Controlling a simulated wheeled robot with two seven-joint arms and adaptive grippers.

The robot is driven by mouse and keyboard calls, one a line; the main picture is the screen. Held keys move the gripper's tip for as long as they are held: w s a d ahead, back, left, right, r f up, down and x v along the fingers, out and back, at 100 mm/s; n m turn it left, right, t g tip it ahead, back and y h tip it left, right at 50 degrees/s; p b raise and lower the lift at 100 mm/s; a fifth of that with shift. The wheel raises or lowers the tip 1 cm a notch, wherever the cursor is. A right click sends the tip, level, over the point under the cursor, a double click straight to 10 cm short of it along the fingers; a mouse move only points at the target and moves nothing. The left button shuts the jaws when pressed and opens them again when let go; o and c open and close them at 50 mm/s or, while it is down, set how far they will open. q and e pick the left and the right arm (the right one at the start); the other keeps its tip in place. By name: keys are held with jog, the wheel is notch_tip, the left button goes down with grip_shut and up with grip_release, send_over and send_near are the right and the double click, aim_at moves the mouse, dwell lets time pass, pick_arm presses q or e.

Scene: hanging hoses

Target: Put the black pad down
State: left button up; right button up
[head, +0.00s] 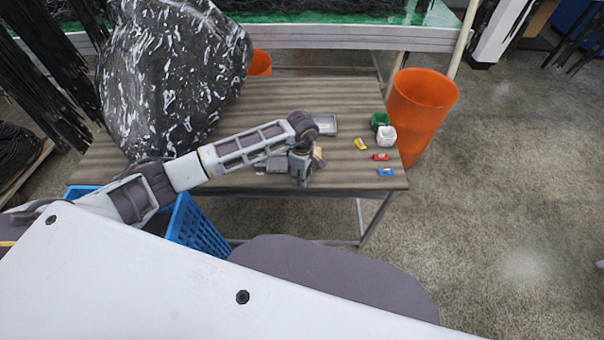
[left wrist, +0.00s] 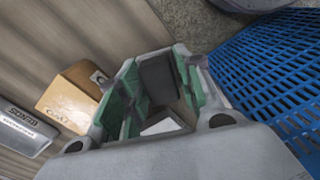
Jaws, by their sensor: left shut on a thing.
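My left gripper (head: 300,172) is over the near edge of the wooden table (head: 290,95), pointing down. In the left wrist view its green-lined fingers (left wrist: 155,88) are shut on a dark flat piece, the black pad (left wrist: 157,76), with the fingers on either side of it. A pale piece (left wrist: 165,127) shows below the pad between the fingers; I cannot tell what it is. The pad cannot be made out in the head view. My right gripper is not in view.
A cardboard box (left wrist: 75,95) and a grey labelled case (left wrist: 24,132) lie close beside the gripper. A blue crate (head: 197,228) stands at the table's near side. Green and white cups (head: 386,136) and small coloured packs (head: 381,157) are at right.

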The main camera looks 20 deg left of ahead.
pick_arm(q)
jog(key=shift+f, duration=0.1)
dwell(0.3)
jog(key=o, duration=0.7)
jog(key=shift+r+b, duration=0.3)
jog(key=shift+r, duration=5.85)
jog(key=shift+d, duration=0.1)
